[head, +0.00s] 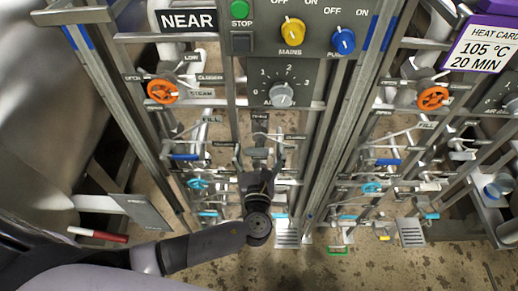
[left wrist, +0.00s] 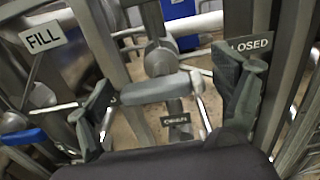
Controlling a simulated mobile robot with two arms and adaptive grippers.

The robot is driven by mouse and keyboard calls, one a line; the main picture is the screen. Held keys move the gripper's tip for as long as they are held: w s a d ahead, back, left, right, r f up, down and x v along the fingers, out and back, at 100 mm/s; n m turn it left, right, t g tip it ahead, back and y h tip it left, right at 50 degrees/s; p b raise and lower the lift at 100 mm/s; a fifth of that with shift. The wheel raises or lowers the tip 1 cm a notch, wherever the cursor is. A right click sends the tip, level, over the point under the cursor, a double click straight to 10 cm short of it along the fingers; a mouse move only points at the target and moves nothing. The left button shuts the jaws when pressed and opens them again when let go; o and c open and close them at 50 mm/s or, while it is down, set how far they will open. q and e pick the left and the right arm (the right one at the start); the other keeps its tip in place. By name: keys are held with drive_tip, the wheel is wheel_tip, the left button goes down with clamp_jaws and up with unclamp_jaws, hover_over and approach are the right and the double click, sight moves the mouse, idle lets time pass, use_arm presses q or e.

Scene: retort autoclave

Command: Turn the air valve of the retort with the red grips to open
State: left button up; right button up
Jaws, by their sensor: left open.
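My left gripper (head: 258,155) is open in front of the near retort's valve panel. In the left wrist view a grey lever handle (left wrist: 158,90) lies crosswise between its two spread fingers, with visible gaps at both ends. In the head view this lever (head: 259,152) is small and partly covered by the gripper. A "CLOSED" plate (left wrist: 250,43) stands behind the right finger; a small dark plate (left wrist: 177,118) below the lever is hard to read. A red grip (head: 97,235) shows at lower left in the head view. My right gripper is not in view.
A "FILL" plate (left wrist: 43,38) is at left in the wrist view. Metal uprights flank the valve. A second panel with a green grip (head: 337,250) stands to the right.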

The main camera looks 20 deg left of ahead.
use_arm(q)
drive_tip(key=c, duration=1.2)
drive_tip(key=shift+o, duration=0.2)
